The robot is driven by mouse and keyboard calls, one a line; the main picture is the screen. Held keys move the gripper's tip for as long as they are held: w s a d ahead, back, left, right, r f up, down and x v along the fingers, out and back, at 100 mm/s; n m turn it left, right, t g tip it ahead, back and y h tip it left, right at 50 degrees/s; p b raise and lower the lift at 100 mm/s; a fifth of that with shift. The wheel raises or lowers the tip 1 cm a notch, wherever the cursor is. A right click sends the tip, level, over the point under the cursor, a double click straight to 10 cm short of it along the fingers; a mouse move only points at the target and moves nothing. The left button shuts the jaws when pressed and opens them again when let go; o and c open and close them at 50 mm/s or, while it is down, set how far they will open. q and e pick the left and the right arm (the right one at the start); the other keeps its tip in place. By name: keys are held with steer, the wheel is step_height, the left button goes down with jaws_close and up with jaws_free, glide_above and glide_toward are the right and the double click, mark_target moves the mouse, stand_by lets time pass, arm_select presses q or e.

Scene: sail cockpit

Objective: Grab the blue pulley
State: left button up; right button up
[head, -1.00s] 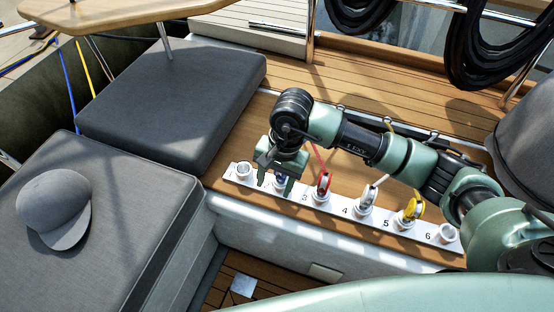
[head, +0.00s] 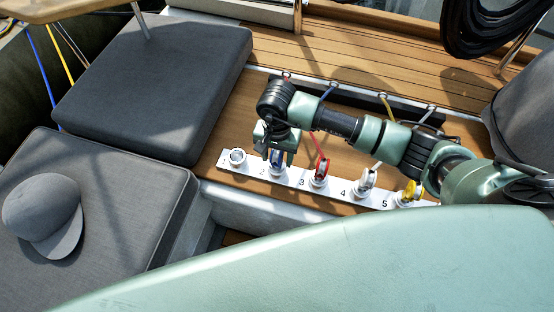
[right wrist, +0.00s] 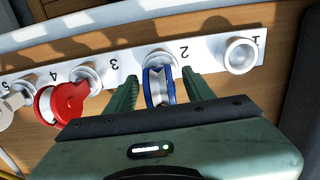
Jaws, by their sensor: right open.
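The blue pulley (right wrist: 158,88) stands in the cup at number 2 on the white numbered strip (right wrist: 215,55). In the head view the blue pulley (head: 277,158) is partly covered by my right gripper (head: 278,157). In the right wrist view my right gripper (right wrist: 160,90) is open, with one green finger on each side of the blue pulley. A gap shows between each finger and the pulley, so it is not clasped. My left gripper is not in view.
A red pulley (right wrist: 62,103) stands beside at number 3. A white pulley (head: 366,180) and a yellow pulley (head: 411,192) stand further right. The cup at number 1 (right wrist: 240,55) is empty. Grey cushions (head: 155,85) lie left, one with a cap (head: 42,215).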

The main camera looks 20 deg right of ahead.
steer(key=c, duration=1.1)
jaws_close()
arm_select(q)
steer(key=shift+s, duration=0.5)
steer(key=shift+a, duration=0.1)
arm_select(e)
steer(key=shift+w+r, duration=0.1)
steer(key=shift+r, duration=0.05)
